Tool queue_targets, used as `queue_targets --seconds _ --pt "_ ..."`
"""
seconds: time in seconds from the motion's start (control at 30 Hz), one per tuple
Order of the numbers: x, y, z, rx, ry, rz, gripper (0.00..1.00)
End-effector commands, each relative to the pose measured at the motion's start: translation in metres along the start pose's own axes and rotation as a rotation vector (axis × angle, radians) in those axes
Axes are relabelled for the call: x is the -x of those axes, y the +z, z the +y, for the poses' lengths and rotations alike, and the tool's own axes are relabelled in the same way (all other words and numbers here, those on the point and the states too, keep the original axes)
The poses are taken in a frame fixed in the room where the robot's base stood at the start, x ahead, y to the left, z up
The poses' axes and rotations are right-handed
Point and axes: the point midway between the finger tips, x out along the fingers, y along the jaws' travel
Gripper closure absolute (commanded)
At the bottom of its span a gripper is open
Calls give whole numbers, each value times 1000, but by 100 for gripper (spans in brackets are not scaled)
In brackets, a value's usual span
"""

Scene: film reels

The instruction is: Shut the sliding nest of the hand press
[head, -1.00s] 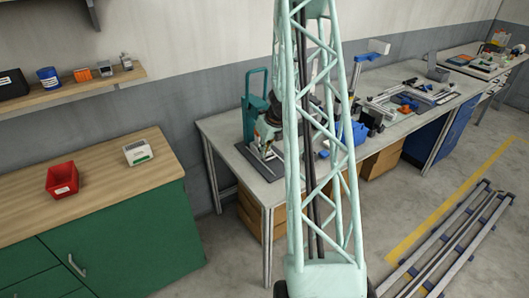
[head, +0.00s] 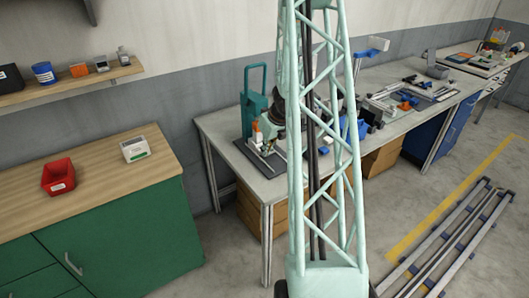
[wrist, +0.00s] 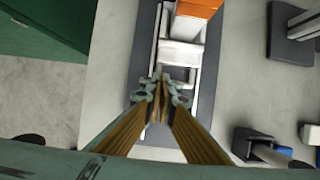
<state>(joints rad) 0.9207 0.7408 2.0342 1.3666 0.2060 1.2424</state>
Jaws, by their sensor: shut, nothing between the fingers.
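The hand press (head: 254,104) stands on the near end of the workbench, with a teal upright frame on a dark base plate (head: 243,147). In the wrist view its pale grey sliding nest (wrist: 180,53) lies over the dark base plate (wrist: 207,100), with an orange block (wrist: 200,8) at the top edge of the picture. My gripper (wrist: 161,92) is shut and empty, its tips over the lower end of the nest area. I cannot tell if they touch it. In the head view my gripper (head: 267,148) is low in front of the press, and my arm hides part of it.
Blue-and-black items (wrist: 262,148) lie to the right of the base plate. A dark stand base (wrist: 290,35) is at upper right. The bench (head: 225,135) is bare left of the press. A green cabinet (head: 130,235) stands at left.

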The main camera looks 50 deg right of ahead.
Motion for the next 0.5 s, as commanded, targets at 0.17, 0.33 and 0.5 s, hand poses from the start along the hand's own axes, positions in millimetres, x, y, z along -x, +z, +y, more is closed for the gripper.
queue_targets --seconds 0.17,0.33,0.5 --pt "2 -11 2 2 1 0 100" --pt "26 -10 2 3 0 -2 100" --pt "49 -10 2 3 0 -2 100"
